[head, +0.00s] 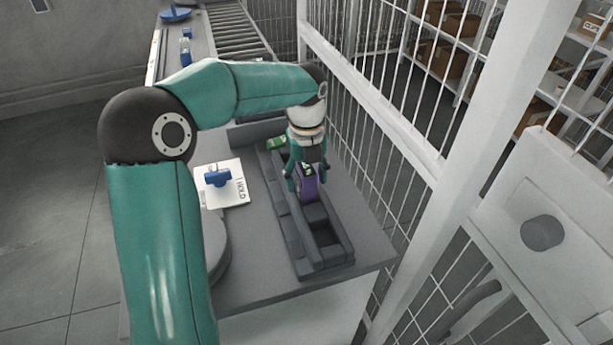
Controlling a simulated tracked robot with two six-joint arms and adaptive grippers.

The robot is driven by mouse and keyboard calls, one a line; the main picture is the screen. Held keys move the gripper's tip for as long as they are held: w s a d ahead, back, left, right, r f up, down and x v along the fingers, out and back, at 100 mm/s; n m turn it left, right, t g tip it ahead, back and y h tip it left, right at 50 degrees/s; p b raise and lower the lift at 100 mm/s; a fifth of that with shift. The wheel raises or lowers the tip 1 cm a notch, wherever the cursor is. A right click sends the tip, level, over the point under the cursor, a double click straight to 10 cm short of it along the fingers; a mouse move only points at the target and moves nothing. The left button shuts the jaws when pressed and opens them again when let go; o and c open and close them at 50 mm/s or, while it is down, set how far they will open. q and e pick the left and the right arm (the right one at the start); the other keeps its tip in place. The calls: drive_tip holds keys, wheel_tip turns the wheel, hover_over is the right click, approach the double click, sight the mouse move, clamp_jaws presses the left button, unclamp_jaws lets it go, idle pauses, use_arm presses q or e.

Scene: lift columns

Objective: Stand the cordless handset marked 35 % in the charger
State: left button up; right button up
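The charger (284,212) is a long dark grey rack with several slots, standing on a grey bench. My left gripper (307,178) points down over its middle, with a finger on each side of a purple handset (309,193). The fingers look shut on it. The handset is upright at the charger; whether its foot is seated in a slot I cannot tell. Its small display is too small to read. A green handset (277,143) is at the charger's far end. A blue handset or clip-like item (217,177) lies on a white sheet marked HOLD (236,193). My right gripper is not in view.
The charger's near slots look empty. A wire mesh fence (375,150) runs close along the bench's right side. A roller conveyor (233,32) and a side shelf with small blue items (186,45) lie beyond.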

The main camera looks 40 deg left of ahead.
use_arm(q)
drive_tip(key=shift+r, duration=0.5)
wheel_tip(320, 180, up, 12)
drive_tip(key=shift+f+p, duration=0.2)
drive_tip(key=shift+p, duration=0.6)
